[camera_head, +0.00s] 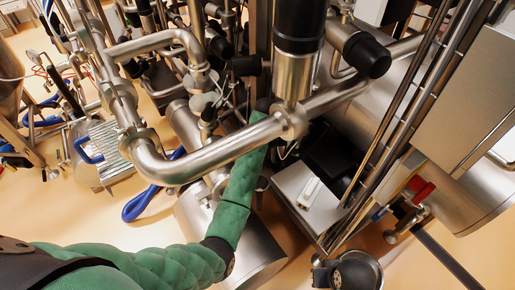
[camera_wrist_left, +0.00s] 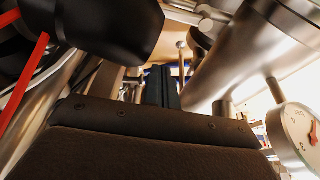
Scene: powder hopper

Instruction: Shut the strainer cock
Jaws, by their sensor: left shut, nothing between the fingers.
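My left arm, in a green sleeve (camera_head: 235,205), reaches up from the lower left of the head view and passes behind a thick steel pipe (camera_head: 215,152). Its hand is mostly hidden there among dark parts. In the left wrist view my left gripper (camera_wrist_left: 162,85) shows as two dark fingers close together, shut and empty. Just beyond the fingers stands a thin metal rod with a ball end (camera_wrist_left: 181,45). It may be the strainer cock's handle, but I cannot tell for sure. No contact between fingers and rod is visible. My right gripper is not in view.
A large steel pipe (camera_wrist_left: 240,50) slants close to the right of the fingers, with a dial gauge (camera_wrist_left: 298,138) below it. A black cylinder (camera_wrist_left: 105,30) crowds the upper left.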

